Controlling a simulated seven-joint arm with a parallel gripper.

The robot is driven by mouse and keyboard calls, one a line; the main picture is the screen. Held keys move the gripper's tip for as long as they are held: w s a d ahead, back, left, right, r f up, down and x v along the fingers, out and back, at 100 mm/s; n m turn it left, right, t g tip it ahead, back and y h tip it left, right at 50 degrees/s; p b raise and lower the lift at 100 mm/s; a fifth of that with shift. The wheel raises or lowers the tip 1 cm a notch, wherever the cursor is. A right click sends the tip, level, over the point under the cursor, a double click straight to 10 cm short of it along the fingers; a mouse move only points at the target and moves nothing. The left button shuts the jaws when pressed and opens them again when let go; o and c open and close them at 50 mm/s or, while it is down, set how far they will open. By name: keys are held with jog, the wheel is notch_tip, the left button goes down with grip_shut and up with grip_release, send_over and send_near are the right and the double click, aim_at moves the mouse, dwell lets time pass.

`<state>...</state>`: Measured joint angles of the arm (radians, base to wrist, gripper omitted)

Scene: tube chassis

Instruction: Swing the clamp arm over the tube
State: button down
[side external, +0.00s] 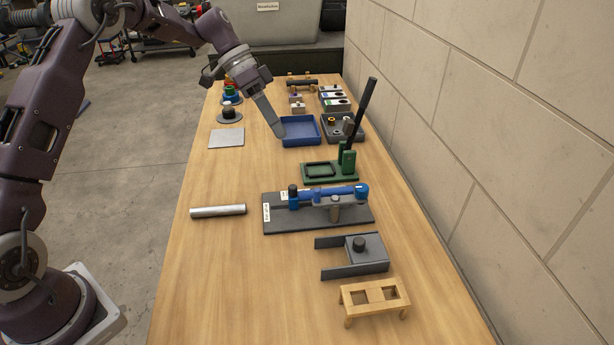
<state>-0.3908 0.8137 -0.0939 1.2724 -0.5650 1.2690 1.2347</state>
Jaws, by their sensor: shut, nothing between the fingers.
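A dark grey base plate (275,222) with a white label lies in the middle of the table. A long blue part (322,193) lies across it, left to right, with a dark round knob (292,192) near its left end and a lighter blue end piece at the right. A grey bracket and post (335,211) stand at its front. I cannot tell which piece is the clamp arm. A loose silver tube (218,211) lies on the table left of the plate. My gripper (279,132) is shut and empty, pointing down beside the blue tray, well behind the plate and apart from it.
A green stand (330,172) with a tall black lever (366,100) rises behind the plate. The blue tray (300,130) is farther back. A grey forked block (367,254) and a wooden rack (374,298) are in front. A wall borders the right; the table's left front is clear.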

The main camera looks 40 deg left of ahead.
jog(key=shift+w+a+f, duration=0.2)
jog(key=shift+w+f, duration=0.1)
jog(key=shift+f, duration=0.15)
jog(key=s+d+f, duration=0.1)
jog(key=d+f, duration=0.7)
jog(key=d, duration=0.1)
jog(key=shift+s+d, duration=0.2)
jog(key=shift+s, duration=0.2)
